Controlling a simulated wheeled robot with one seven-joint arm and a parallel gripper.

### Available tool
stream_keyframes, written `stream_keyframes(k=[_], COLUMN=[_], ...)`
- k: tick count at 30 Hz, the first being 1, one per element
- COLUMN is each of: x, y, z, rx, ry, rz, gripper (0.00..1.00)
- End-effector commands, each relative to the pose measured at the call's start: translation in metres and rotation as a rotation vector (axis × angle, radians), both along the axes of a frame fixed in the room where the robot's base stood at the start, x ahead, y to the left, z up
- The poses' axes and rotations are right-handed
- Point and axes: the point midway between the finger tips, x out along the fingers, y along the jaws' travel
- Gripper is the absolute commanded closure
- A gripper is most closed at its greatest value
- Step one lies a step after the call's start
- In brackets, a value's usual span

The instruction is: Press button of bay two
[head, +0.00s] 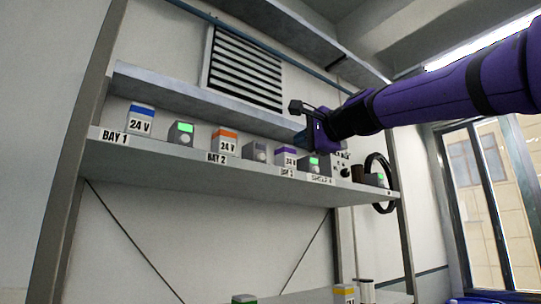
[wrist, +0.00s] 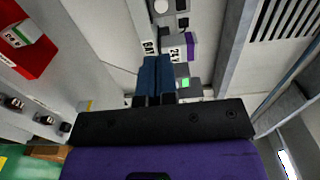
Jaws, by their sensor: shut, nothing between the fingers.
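The shelf (head: 160,160) carries labels BAY 1, BAY 2 (head: 217,158) and BAY 3. Above the BAY 2 label stands a white 24 V box with an orange top (head: 225,143). To its right is a grey unit (head: 256,151) with a pale round part and no green light showing. My gripper (head: 301,137) is in front of the shelf, up and right of that unit, near the purple-topped box (head: 290,157). In the wrist view its blue fingers (wrist: 155,62) are shut and empty, overlapping the purple-topped box (wrist: 177,47). A grey unit with a round part (wrist: 161,6) shows at the top edge.
Grey units with green lights stand in bay one (head: 181,132) and bay three (head: 315,163). An upper shelf board (head: 190,97) runs above the bays. A black ring (head: 381,183) is at the shelf's right end. A red box (wrist: 25,35) shows in the wrist view.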

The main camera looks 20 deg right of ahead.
Motion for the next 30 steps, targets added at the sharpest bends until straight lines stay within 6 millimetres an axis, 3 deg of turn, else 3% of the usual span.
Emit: stream_keyframes(k=[8,24,30], x=[0.025,0.115,0.130], y=[0.007,0.036,0.042], z=[-0.001,0.000,0.000], rx=[-0.002,-0.002,-0.002], ry=[0.002,0.000,-0.001], rz=[-0.001,-0.001,-0.001], gripper=[1.00,1.00,1.00])
